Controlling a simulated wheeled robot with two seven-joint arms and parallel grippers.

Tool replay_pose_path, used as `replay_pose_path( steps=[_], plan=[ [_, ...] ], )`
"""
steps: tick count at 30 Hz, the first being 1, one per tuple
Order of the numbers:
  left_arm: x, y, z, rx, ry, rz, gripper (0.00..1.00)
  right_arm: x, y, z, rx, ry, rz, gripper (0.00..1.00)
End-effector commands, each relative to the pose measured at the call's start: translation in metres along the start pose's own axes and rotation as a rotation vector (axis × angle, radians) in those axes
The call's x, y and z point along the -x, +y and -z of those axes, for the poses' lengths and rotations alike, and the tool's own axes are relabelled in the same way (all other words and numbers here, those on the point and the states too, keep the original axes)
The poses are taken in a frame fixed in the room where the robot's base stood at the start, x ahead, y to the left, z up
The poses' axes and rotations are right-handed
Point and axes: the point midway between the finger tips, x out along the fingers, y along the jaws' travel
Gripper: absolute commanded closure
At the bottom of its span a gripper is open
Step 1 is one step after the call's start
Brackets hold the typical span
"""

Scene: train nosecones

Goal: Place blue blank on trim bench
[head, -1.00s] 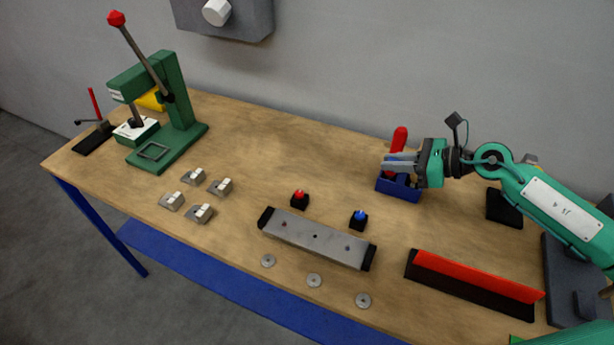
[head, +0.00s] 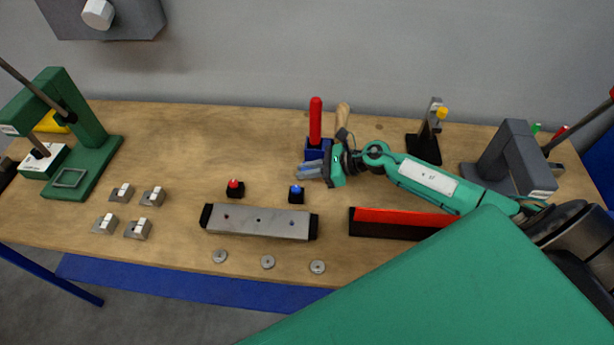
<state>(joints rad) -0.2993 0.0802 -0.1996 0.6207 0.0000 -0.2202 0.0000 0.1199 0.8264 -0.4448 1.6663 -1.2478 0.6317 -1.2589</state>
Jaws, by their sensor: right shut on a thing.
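My right gripper (head: 312,172) reaches in from the right, its fingers pointing left. It is shut on a small bluish piece, which looks like the blue blank but is mostly hidden between the fingers. The gripper is in front of a blue holder with an upright red handle (head: 315,120). Just below the fingertips in the picture is a black block with a blue top (head: 297,191). I cannot tell which part is the trim bench; a grey plate with black ends (head: 270,222) lies on the wooden table. My left gripper is not in view.
A black block with a red top (head: 235,188) stands behind the plate. Several small metal pieces (head: 138,229) lie left of it, and washers (head: 268,262) in front. A red and black bar (head: 385,222) lies right. A green press (head: 85,140) stands left.

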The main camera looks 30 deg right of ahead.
Motion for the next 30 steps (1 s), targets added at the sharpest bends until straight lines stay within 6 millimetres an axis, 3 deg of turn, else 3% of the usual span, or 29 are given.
replay_pose_path(
  steps=[8, 20, 21, 22, 30],
  plan=[
    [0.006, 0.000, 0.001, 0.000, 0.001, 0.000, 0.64, -0.013, 0.000, 0.032, -0.003, 0.000, 0.000, 1.00],
    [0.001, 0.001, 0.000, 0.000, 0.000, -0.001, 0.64, -0.016, 0.001, 0.038, 0.000, 0.000, -0.001, 1.00],
    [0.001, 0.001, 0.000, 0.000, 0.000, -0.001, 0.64, -0.016, 0.000, 0.038, 0.000, 0.000, -0.001, 0.84],
    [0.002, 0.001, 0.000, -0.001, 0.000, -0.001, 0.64, -0.015, 0.000, 0.037, 0.000, 0.000, -0.001, 0.78],
    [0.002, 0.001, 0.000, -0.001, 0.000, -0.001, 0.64, -0.015, 0.000, 0.036, 0.000, 0.000, -0.001, 0.77]
  ],
)
